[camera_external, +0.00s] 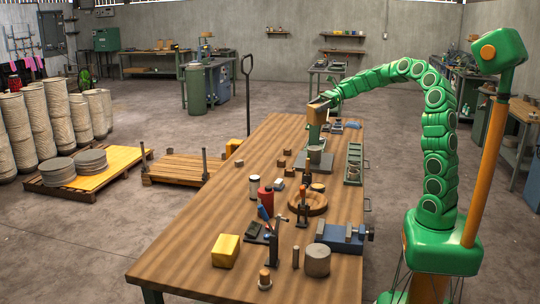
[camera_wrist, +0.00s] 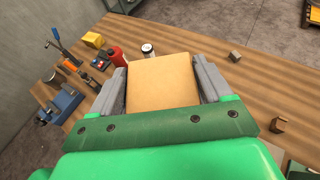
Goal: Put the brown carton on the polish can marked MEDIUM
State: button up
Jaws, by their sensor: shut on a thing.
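The brown carton (camera_wrist: 162,82) is between the two grey fingers of my gripper (camera_wrist: 163,85), which is shut on it. In the external view the carton (camera_external: 317,117) is held above the far half of the wooden workbench, with my gripper (camera_external: 319,103) at its top. A white can with dark ends (camera_external: 254,187) and a red can (camera_external: 266,198) stand nearer on the bench. They also show in the wrist view, the white one (camera_wrist: 148,50) beyond the carton. I cannot read MEDIUM on any can.
The workbench (camera_external: 200,262) carries a wooden ring or bowl (camera_external: 308,204), a yellow block (camera_external: 226,250), a blue vise (camera_external: 340,236), a grey-brown cylinder (camera_external: 317,260) and upright tools. Small wooden blocks lie left of the carton. The bench's left strip is mostly clear.

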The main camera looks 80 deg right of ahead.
jog(key=s+d+m+t+h, duration=0.2)
jog(key=s+d+m+h, duration=0.1)
jog(key=s+d, duration=0.65)
jog(key=shift+w+d+f, duration=1.15)
jog(key=shift+w+f, duration=0.75)
jog(key=shift+f, duration=1.15)
jog(key=shift+w+d+f, duration=1.1)
jog(key=shift+w+f, duration=0.8)
jog(key=shift+f, duration=1.15)
jog(key=shift+w+d+f, duration=1.15)
jog(key=shift+w+f, duration=0.75)
jog(key=shift+f, duration=1.15)
jog(key=shift+f, duration=0.1)
jog(key=o, duration=1.1)
